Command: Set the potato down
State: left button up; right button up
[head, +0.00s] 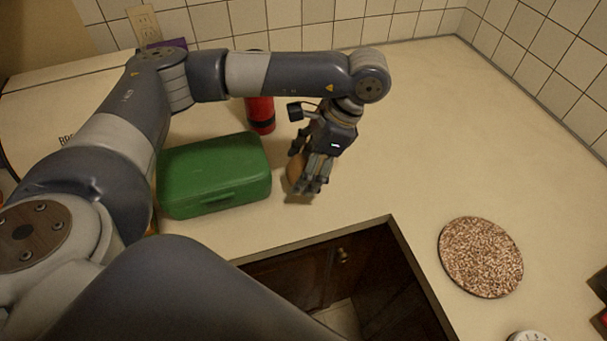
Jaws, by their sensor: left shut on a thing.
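The potato (294,170) is brown and mostly hidden behind the fingers of my left gripper (309,186). The gripper points down and is shut on the potato, just right of the green box and near the counter's front edge. I cannot tell whether the potato touches the counter (400,130). My right gripper is not in view.
A green lidded box (214,174) stands close on the left. A red bottle-like object (260,113) stands behind it. A round speckled mat (480,257) lies at the right. An open recess (340,280) cuts into the front. The counter's middle and back right are clear.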

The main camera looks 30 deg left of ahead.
pick_arm(q)
jog(key=shift+s+f, duration=0.1)
jog(key=shift+f, duration=1.6)
jog(key=shift+f, duration=0.15)
jog(key=o, duration=1.3)
jog(key=shift+c, duration=0.2)
